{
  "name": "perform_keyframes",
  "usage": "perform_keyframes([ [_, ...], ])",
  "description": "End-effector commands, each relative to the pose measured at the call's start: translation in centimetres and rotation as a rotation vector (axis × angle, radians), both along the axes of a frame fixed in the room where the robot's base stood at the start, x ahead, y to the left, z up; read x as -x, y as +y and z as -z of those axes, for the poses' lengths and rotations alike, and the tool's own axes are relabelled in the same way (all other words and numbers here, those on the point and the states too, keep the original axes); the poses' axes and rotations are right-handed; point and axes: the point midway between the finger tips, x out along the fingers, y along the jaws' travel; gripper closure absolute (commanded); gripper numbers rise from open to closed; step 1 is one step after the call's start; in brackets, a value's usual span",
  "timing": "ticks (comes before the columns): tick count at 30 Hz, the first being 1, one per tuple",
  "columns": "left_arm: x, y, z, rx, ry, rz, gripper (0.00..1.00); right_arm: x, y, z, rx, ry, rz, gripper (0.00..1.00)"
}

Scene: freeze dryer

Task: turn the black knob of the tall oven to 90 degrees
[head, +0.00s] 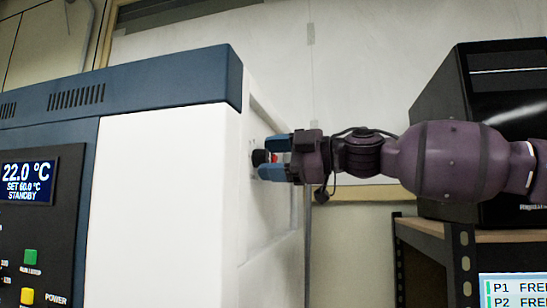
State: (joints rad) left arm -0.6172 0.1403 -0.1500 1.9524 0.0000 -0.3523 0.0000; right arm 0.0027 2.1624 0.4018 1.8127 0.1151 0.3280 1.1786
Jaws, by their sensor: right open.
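The tall oven (160,170) is a white cabinet with a dark blue top and a dark front panel at left. Its display (27,182) reads 22.0 °C, SET 60.0 °C, STANDBY. The black knob (259,157) sticks out from the oven's right side wall. My right gripper (268,159) comes in from the right with its blue fingers open, one above and one below the knob. I cannot tell whether the fingers touch it. A small red part (275,157) shows between the fingers. My left gripper is not in view.
A black machine (480,90) stands on a wooden-topped shelf (470,236) at right, behind my right arm. A screen with text (512,291) is at the bottom right. Green (30,257) and yellow (27,295) buttons sit on the oven's front panel.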

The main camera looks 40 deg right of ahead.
Motion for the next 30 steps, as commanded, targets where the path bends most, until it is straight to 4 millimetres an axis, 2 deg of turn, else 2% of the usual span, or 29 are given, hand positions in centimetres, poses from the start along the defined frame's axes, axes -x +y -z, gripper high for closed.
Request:
perform_keyframes([
  [3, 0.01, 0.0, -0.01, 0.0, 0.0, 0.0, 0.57, 0.0, -0.01, 0.01, 0.0, 0.0, 0.0, 0.37],
  [4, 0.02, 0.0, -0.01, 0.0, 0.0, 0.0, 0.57, 0.0, -0.01, 0.01, 0.0, 0.0, 0.0, 0.4],
  [13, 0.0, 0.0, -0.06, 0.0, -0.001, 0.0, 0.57, 0.0, -0.02, 0.01, 0.0, 0.0, 0.0, 0.86],
  [23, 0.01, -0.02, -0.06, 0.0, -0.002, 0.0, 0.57, 0.0, -0.04, 0.01, 0.034, -0.029, 0.0, 0.86],
  [30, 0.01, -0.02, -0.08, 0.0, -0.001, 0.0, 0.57, -0.02, -0.04, 0.03, 0.146, -0.124, 0.001, 0.86],
])
